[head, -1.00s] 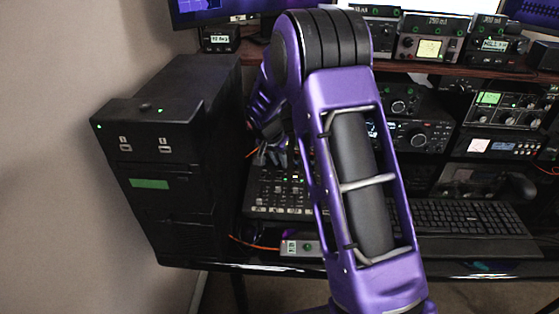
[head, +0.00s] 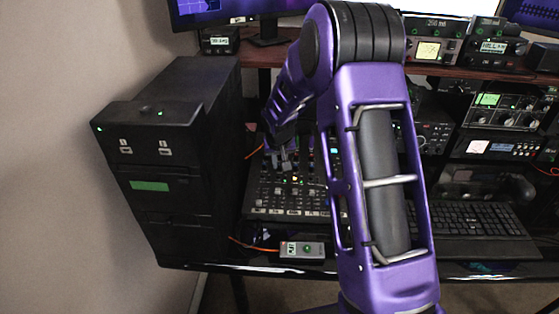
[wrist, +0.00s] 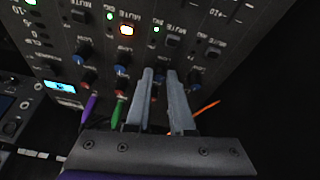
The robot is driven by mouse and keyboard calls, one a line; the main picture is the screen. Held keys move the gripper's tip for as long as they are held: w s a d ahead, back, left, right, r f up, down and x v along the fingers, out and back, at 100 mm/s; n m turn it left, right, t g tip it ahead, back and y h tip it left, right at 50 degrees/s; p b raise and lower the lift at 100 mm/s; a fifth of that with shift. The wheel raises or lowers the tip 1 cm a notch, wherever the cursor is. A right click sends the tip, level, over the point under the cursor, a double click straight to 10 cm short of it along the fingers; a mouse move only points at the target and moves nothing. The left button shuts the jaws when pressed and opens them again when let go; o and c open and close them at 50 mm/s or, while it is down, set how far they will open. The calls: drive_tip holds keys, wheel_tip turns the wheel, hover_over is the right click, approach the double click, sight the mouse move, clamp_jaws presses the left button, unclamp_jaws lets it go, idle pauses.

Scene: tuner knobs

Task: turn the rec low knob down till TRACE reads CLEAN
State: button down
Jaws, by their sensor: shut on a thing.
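A black mixer panel (head: 262,190) with rows of small knobs and lit buttons lies on the desk. It fills the upper wrist view. My gripper (head: 283,163) reaches down onto the panel in the head view. In the wrist view, my gripper (wrist: 160,73) is shut on a small knob, which its fingers mostly hide. Knob labels are too small to read, so I cannot confirm which is rec low. I cannot make out a readout marked TRACE.
Green and purple cable plugs (wrist: 118,113) stand close to the left of my fingers, and an orange cable (wrist: 207,107) is at right. A black tower (head: 180,160) stands left of the panel. A small grey box (head: 303,250) lies in front; a keyboard (head: 475,220) is right.

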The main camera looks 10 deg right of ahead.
drive_tip(key=shift+r+n+y+p, duration=0.1)
drive_tip(key=shift+n+y+p, duration=0.3)
drive_tip(key=shift+n, duration=0.5)
drive_tip(key=c, duration=0.8)
unclamp_jaws()
drive_tip(key=p+v, duration=0.2)
drive_tip(key=v, duration=1.5)
drive_tip(key=shift+s, duration=0.2)
